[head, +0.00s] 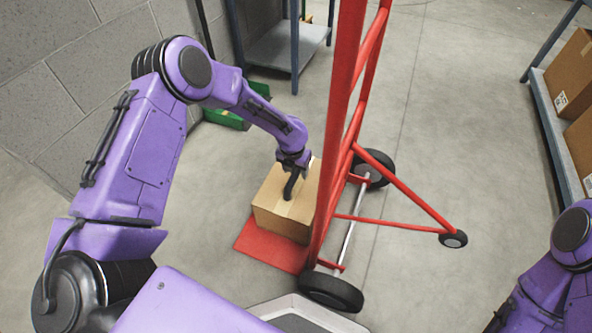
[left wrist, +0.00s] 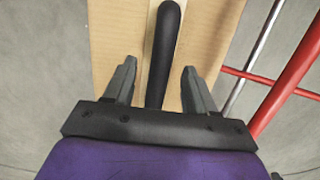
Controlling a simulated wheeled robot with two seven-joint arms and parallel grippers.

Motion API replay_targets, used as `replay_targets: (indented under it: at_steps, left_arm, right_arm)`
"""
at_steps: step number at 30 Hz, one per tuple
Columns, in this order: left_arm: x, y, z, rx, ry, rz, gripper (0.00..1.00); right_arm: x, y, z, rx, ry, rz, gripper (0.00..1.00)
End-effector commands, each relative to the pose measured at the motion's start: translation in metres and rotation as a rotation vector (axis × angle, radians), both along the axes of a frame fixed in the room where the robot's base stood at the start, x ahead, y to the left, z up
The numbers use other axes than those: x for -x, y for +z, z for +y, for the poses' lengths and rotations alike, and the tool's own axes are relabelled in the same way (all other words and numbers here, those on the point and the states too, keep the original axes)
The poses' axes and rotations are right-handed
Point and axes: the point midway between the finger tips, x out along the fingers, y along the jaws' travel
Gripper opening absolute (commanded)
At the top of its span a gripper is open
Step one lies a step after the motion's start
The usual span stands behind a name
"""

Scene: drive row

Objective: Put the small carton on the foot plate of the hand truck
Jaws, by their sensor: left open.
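The small carton (head: 287,200) is a brown box with a pale tape strip and a dark handle on top. It stands upright on the red foot plate (head: 268,246) of the red hand truck (head: 345,110), close beside the truck's frame. My left gripper (head: 291,184) is right above the carton at its handle. In the left wrist view my left gripper (left wrist: 156,85) is open, with a finger on each side of the black handle (left wrist: 163,45) and gaps between. The carton top (left wrist: 120,25) fills the middle there. Of my right arm only a part shows; its gripper is out of view.
The truck has black wheels (head: 331,291) and a small rear caster (head: 453,239). A shelf with brown boxes (head: 572,75) stands at the right. A grey rack (head: 284,45) and a green bin (head: 228,118) are at the back by the block wall. The floor between is clear.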

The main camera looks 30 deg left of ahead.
Motion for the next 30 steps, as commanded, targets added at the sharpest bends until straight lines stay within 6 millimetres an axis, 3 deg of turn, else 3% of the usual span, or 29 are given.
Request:
replay_targets:
  at_steps: [1, 3, 9, 15, 22, 26, 29, 30]
  left_arm:
    - [0.001, 0.021, 0.000, 0.000, 0.000, -0.002, 0.56]
    - [0.004, 0.041, 0.000, 0.000, 0.001, -0.003, 0.56]
    - [0.012, 0.083, 0.000, 0.001, 0.001, -0.001, 0.56]
    - [0.016, 0.098, 0.000, 0.001, 0.001, 0.000, 0.56]
    - [0.021, 0.092, -0.004, 0.019, 0.034, 0.007, 0.56]
    - [0.064, 0.051, -0.037, 0.189, 0.405, 0.072, 0.56]
    - [0.124, 0.008, -0.066, 0.362, 1.002, 0.177, 0.56]
    - [0.149, -0.006, -0.071, 0.411, 1.277, 0.213, 0.56]
  right_arm:
    - [-0.003, 0.014, -0.001, 0.014, -0.031, -0.040, 0.43]
    - [-0.004, 0.024, -0.002, 0.016, -0.028, -0.041, 0.43]
    - [-0.006, 0.041, -0.003, 0.020, -0.027, -0.044, 0.43]
    - [-0.007, 0.046, -0.004, 0.020, -0.025, -0.044, 0.43]
    - [-0.007, 0.044, -0.004, 0.020, -0.025, -0.044, 0.43]
    - [-0.007, 0.044, -0.004, 0.020, -0.024, -0.043, 0.43]
    - [-0.007, 0.044, -0.004, 0.020, -0.024, -0.043, 0.43]
    - [-0.007, 0.045, -0.004, 0.020, -0.024, -0.043, 0.43]
